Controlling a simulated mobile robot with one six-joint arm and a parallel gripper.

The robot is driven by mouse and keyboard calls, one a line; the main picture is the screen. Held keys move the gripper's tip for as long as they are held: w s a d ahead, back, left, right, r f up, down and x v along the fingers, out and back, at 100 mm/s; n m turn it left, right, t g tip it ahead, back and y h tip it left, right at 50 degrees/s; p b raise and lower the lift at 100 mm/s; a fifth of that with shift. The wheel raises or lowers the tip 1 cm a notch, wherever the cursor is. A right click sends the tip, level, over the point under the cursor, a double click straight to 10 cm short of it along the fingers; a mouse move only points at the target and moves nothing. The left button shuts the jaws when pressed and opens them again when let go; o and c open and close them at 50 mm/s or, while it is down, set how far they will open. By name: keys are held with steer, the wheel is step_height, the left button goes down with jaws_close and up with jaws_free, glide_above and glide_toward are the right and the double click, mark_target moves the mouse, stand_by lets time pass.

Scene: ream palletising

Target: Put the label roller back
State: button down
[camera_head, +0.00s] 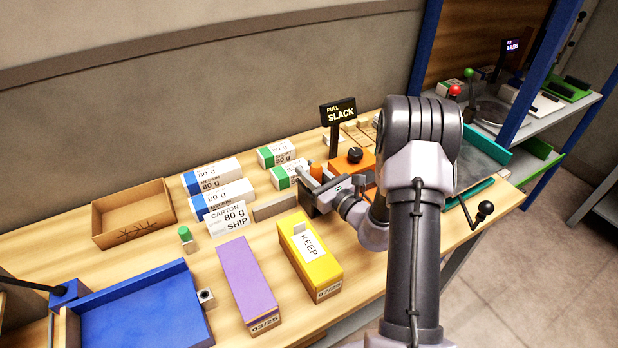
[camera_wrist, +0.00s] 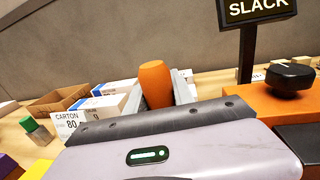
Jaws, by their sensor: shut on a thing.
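The label roller, as I take it, shows as an upright orange handle (camera_wrist: 155,84) between my fingers in the wrist view. It also shows as a small orange tip (camera_head: 316,170) in the head view. My gripper (camera_head: 313,184) is shut on it, near the left side of the orange machine; in the wrist view the fingers (camera_wrist: 170,88) stand on either side of the handle. The roller's lower part is hidden behind the gripper body. I cannot tell whether it touches the table.
The orange machine (camera_head: 350,162) with a black knob and a SLACK sign (camera_head: 338,112) stand close by. Left are reams, a carton card (camera_head: 232,218), a cardboard tray (camera_head: 133,236), a green-topped peg (camera_head: 185,234), a block with a dark hole (camera_head: 206,298) and a blue tray (camera_head: 76,340). Yellow (camera_head: 325,270) and purple boxes (camera_head: 246,275) lie in front.

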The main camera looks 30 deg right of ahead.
steer(key=shift+f, duration=0.15)
steer(key=shift+f+b, duration=0.45)
steer(key=shift+f, duration=0.15)
steer(key=c, duration=1.1)
jaws_free()
steer(key=shift+w, duration=0.1)
